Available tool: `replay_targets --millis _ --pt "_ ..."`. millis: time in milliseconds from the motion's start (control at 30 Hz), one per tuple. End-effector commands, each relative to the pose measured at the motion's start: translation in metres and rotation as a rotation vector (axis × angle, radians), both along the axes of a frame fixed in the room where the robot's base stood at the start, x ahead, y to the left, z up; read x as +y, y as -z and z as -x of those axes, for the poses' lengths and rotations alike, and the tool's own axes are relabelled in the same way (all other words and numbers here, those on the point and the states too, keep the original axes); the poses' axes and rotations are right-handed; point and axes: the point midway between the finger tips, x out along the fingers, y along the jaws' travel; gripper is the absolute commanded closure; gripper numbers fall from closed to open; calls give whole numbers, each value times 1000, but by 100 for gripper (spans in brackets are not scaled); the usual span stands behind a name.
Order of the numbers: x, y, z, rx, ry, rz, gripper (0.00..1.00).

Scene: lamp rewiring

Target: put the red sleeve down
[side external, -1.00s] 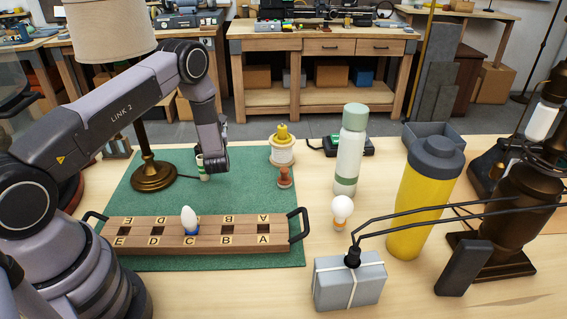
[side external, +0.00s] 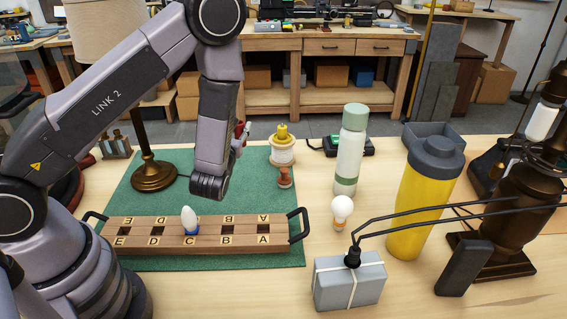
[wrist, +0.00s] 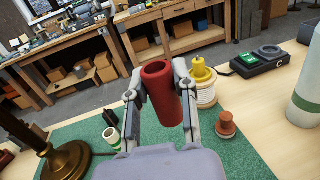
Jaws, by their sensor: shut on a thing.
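The red sleeve (wrist: 161,90) is an open-ended tube held between the two fingers of my gripper (wrist: 158,82) in the wrist view. It is tilted in that picture and appears clear of the bench. In the side external view only a bit of red (side external: 240,128) shows behind my arm, beside my gripper (side external: 243,138); the rest is hidden. The wooden rack (side external: 195,243), lettered A to E, lies at the front of the green mat (side external: 130,195). A white bulb with a blue base (side external: 189,220) stands in it at C.
A yellow-topped spool (side external: 282,149) and a small brown spool (side external: 285,178) stand right of my gripper. A white green-banded sleeve (wrist: 111,138) stands by the lamp base (wrist: 68,160). A bottle (side external: 348,155), loose bulb (side external: 342,211) and grey block (side external: 349,283) are farther right.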

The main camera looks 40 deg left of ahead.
Motion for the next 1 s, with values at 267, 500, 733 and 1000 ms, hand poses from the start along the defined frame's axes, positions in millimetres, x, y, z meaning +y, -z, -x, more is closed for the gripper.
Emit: replay_targets --millis 267,500,733,1000 --pt "-15 0 23 16 -33 7 100" --pt "31 25 76 21 -347 8 100" --pt "50 36 92 -1 -486 0 100" --pt "66 65 29 -4 -489 1 100"
